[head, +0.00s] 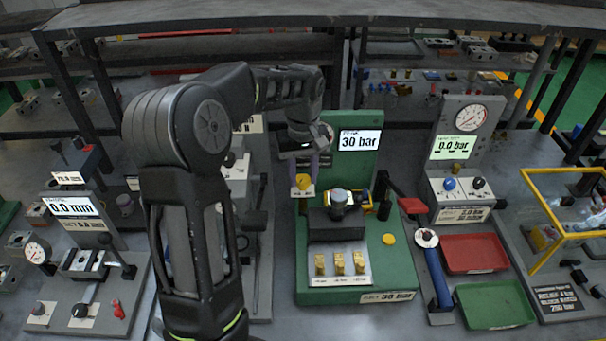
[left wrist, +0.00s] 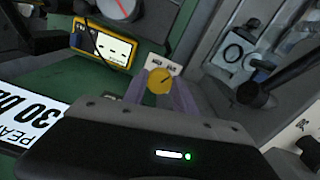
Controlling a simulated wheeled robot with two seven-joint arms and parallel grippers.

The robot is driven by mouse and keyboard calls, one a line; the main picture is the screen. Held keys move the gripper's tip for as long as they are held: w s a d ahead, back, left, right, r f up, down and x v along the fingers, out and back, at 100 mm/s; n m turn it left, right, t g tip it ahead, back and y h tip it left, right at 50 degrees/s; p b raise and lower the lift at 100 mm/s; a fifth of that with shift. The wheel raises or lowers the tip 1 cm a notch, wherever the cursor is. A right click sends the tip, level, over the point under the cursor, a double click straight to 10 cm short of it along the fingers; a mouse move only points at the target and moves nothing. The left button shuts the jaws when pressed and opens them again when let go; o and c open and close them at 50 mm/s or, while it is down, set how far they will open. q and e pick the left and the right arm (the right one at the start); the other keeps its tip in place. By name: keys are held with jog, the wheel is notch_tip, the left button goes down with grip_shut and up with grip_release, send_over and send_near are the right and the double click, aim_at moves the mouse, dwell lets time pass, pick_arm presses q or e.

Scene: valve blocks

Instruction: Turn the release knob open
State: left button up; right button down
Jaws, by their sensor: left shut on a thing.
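The release knob (head: 303,182) is a small yellow round knob on a white label plate, at the left edge of the green test stand (head: 395,268). In the left wrist view the yellow knob (left wrist: 160,82) has a dark mark on its face; the words on its plate are too small to read. My left gripper (head: 304,176) reaches down over the knob. Its two purple fingers (left wrist: 160,94) are shut on the knob, one on each side. The stand's display reads 30 bar (head: 360,140). My right gripper is not in view.
Several brass fittings (head: 340,263) line the stand's front. A red tray (head: 474,253) and a green tray (head: 495,304) lie to the right. A gauge stand reading 0.0 bar (head: 454,147) is behind them.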

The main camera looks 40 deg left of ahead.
aim_at(303, 179)
pick_arm(q)
grip_shut()
jog(key=shift+m, duration=0.8)
jog(key=o, duration=0.9)
grip_release()
jog(key=shift+r, duration=0.15)
notch_tip(303, 179, up, 8)
jog(key=shift+f+b, duration=0.2)
jog(key=shift+b, duration=0.35)
